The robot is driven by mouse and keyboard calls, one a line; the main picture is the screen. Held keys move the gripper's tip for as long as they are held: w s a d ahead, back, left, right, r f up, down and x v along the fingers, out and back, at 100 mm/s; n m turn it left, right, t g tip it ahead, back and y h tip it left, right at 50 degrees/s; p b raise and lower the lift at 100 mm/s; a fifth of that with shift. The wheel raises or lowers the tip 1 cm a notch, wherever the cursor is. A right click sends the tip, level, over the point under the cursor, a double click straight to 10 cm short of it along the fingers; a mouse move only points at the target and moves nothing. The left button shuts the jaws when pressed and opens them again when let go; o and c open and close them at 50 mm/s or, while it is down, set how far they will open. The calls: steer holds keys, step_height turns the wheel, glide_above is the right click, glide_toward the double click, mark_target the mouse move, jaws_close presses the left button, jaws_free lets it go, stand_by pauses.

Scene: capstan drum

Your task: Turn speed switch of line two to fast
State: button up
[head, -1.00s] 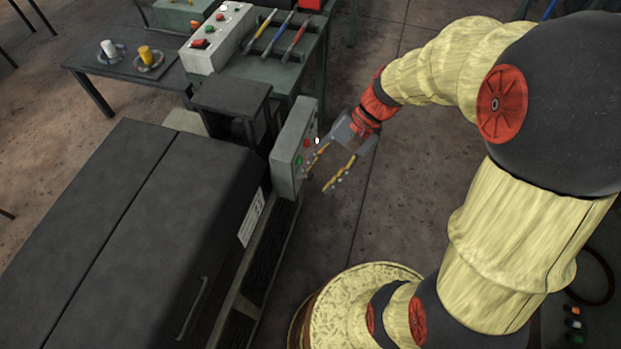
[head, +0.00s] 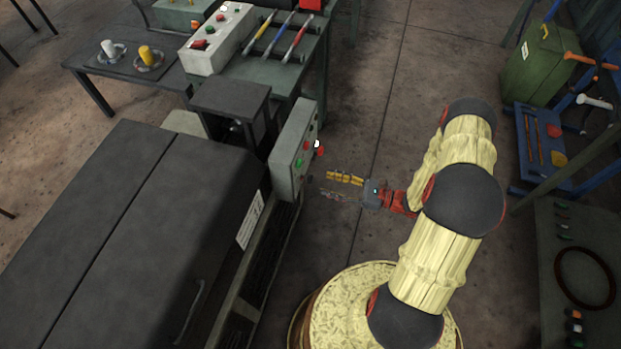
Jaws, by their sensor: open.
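A grey control box (head: 291,150) stands upright at the right end of the dark machine. Its right face carries a green button, red controls (head: 320,150) and a small white-tipped part (head: 317,143); I cannot tell which is the speed switch or its setting. A second grey box (head: 215,42) on the back table has a red switch (head: 199,44) and small coloured buttons on top; no line label is readable on either. My gripper (head: 328,184) is open and empty, to the right of and below the upright box, apart from it, fingers pointing left.
The dark machine cover (head: 120,220) fills the left. A back table holds three coloured-handled tools (head: 272,35); white and yellow cylinders (head: 147,55) stand on a side table. A green can (head: 535,65) and blue tray (head: 540,140) are at right. Floor between is clear.

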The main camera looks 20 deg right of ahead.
mark_target(310, 179)
steer(key=shift+f+b+x, duration=0.1)
steer(key=shift+b+x, duration=0.4)
steer(key=shift+x, duration=1.45)
steer(key=shift+f+b+x, duration=0.15)
steer(key=shift+b+x, duration=0.35)
steer(key=shift+x, duration=1.4)
steer(key=shift+w, duration=0.1)
steer(key=shift+c, duration=0.9)
steer(key=c, duration=0.9)
